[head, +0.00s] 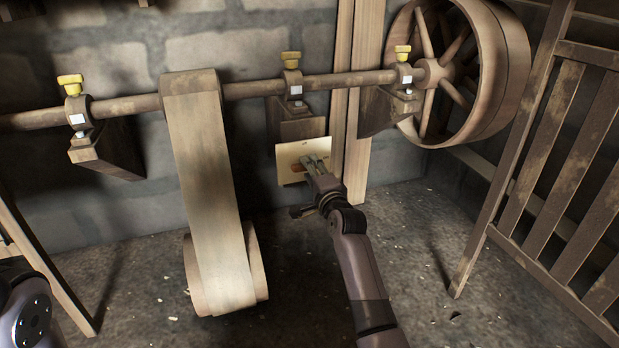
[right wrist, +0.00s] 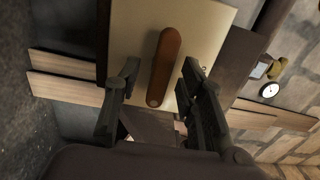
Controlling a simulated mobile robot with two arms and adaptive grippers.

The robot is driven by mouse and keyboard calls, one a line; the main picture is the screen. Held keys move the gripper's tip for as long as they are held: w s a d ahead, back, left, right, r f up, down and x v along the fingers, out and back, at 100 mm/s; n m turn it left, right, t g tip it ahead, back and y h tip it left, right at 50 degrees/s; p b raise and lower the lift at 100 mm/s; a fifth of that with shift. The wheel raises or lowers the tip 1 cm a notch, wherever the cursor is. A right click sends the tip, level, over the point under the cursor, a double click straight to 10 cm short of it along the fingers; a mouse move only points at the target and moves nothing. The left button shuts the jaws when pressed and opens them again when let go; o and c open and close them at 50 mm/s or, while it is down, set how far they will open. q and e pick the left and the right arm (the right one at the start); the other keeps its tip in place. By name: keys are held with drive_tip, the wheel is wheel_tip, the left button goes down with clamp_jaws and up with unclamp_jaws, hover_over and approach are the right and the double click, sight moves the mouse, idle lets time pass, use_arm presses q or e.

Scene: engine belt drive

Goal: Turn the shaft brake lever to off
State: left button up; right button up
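The shaft brake lever (right wrist: 166,62) is a brown-orange bar with rounded ends on a cream plate (right wrist: 209,25). In the head view the plate (head: 289,151) is on the wall below the shaft, and the lever is mostly hidden behind my right gripper (head: 316,161). In the right wrist view my right gripper (right wrist: 160,70) is open, with one finger on each side of the lever. A gap shows between the lever and each finger. In this view the lever runs nearly upright, leaning slightly. Any lettering on the plate is too small to read. My left gripper is out of view.
A shaft (head: 250,88) with yellow-topped bearings runs along the wall above the plate. A wide belt (head: 208,170) hangs left of it, down to a low drum (head: 258,262). A large spoked wheel (head: 500,65) is upper right. A wooden slatted fence (head: 560,170) stands at right.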

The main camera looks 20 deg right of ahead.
drive_tip(key=shift+w, duration=0.45)
clamp_jaws()
idle(0.3)
